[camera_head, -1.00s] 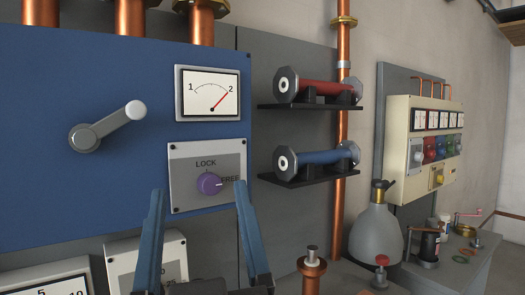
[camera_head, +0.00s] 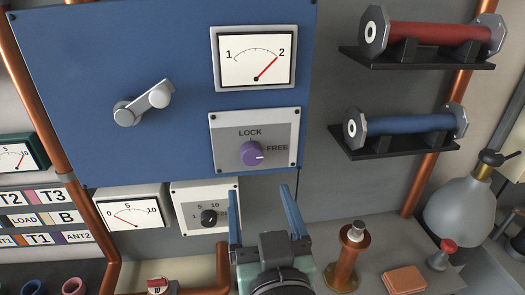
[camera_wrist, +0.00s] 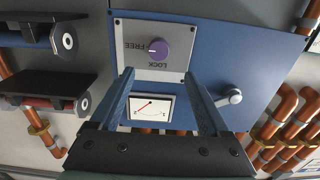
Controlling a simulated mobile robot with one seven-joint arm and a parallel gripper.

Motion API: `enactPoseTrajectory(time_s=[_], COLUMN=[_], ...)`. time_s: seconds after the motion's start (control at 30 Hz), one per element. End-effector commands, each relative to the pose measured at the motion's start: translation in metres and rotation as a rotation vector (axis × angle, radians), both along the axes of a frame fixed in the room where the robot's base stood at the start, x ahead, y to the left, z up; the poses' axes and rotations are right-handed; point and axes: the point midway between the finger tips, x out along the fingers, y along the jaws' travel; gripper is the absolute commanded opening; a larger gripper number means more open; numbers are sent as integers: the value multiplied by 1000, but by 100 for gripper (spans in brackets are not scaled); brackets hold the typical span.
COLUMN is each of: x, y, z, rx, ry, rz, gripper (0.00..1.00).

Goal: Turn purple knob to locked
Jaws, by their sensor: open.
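The purple knob (camera_head: 252,153) sits on a light grey plate (camera_head: 285,125) marked LOCK at the top and FREE at the right, on the blue panel. Its white pointer line points right, at FREE. In the wrist view the knob (camera_wrist: 158,49) appears upside down, beyond the fingertips. My gripper (camera_head: 262,190) is open and empty, with two blue fingers. In the head view it shows below the knob plate, and nothing is between the fingers. It does not appear to touch the knob.
A meter (camera_head: 255,58) is above the knob plate, with a crank handle (camera_head: 143,103) to the left. Blue (camera_head: 410,124) and red (camera_head: 435,35) cylinders rest on shelves at right. A small black knob box (camera_head: 190,190) is below left. A copper post (camera_head: 348,255) stands below right.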

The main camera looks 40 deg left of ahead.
Motion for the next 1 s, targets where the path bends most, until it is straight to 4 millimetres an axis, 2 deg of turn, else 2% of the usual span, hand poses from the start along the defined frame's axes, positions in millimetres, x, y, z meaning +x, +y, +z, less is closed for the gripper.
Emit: enactPoseTrajectory(time_s=[0.23, 0.5, 0.7, 1.0], x=[33, 59, 67, 67], y=[39, 68, 76, 77], z=[6, 4, 2, 1], rx=[-1, 0, -1, 0], ry=[1, -1, -2, -1], rz=[2, -1, -3, -3], gripper=[80, 80, 80, 78])
